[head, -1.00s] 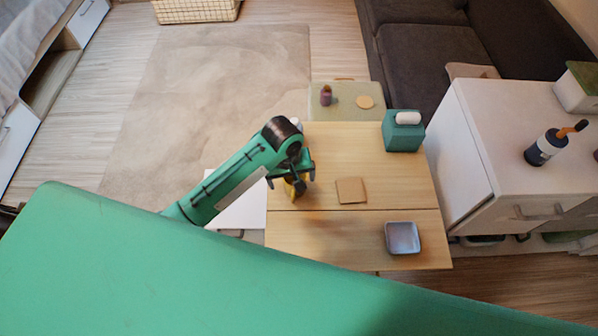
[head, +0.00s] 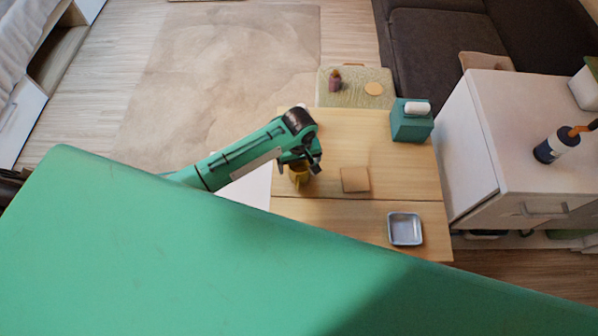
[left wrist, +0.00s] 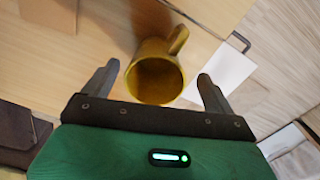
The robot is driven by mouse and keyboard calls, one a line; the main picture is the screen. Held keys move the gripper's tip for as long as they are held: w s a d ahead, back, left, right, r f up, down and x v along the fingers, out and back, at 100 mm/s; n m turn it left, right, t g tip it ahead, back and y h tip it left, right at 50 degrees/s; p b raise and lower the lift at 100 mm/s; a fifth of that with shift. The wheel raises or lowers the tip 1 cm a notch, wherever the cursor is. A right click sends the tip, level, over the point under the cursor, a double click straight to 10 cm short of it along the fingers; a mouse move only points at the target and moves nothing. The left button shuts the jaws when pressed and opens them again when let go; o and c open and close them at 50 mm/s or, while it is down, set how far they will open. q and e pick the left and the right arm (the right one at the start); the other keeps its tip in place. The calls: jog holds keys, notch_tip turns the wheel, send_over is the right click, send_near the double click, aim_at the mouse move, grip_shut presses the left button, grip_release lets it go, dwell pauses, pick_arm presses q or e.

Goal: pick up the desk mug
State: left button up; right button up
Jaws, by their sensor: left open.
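The yellow-brown desk mug (head: 300,174) stands on the wooden table near its left edge, partly hidden by my gripper in the head view. In the left wrist view the mug (left wrist: 155,78) shows its open mouth, with the handle towards the upper right. My left gripper (left wrist: 157,85) is open, with one dark finger on either side of the mug. It looks apart from the mug on both sides. In the head view my left gripper (head: 305,163) is right at the mug. My right gripper is not in view.
On the wooden table (head: 340,225) are a tan square coaster (head: 355,179), a grey square tray (head: 405,229) and a teal tissue box (head: 411,122). A white cabinet (head: 480,150) stands to the right.

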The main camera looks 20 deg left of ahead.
aim_at(300, 170)
pick_arm(q)
jog(key=shift+w+d+f, duration=0.15)
jog(key=shift+f, duration=2)
jog(key=c, duration=1.2)
jog(key=shift+r, duration=0.1)
